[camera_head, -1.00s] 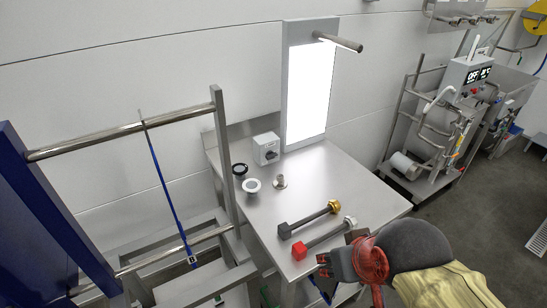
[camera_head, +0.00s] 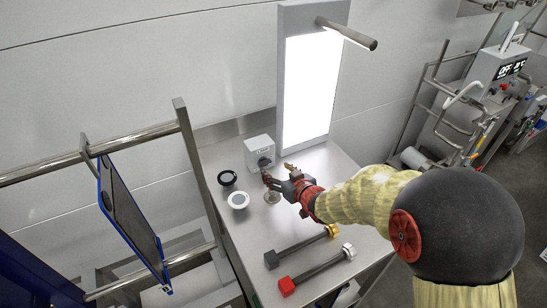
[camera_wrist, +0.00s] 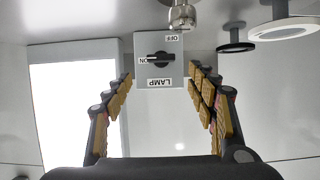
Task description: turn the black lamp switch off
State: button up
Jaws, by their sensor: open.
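The black lamp switch (camera_wrist: 158,59) is a rotary knob on a grey box marked LAMP (camera_wrist: 158,82). In the wrist view, which shows the labels upside down, its pointer lies toward ON; OFF is on another side. In the head view the box (camera_head: 261,151) stands at the back of the steel table, with its knob (camera_head: 265,162) facing forward. My gripper (camera_head: 277,172) is open and empty just in front of the box. In the wrist view its padded fingers stand on either side of the box, apart from the knob.
The lamp panel (camera_head: 308,85) glows white behind the table (camera_head: 240,255). A metal bar (camera_head: 347,34) juts above it. A black ring piece (camera_head: 227,178), a white one (camera_head: 238,200) and a steel fitting (camera_head: 272,196) stand near my gripper. Two hammer-like tools (camera_head: 302,247) lie forward.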

aim_at(265, 163)
jog(key=b+x, duration=0.2)
jog(key=x, duration=0.5)
jog(key=shift+w+a+f+b, duration=0.1)
jog(key=shift+w+a+b, duration=0.15)
jog(key=shift+w+b, duration=0.05)
jog(key=c, duration=0.3)
jog(key=c, duration=0.8)
jog(key=shift+c, duration=0.4)
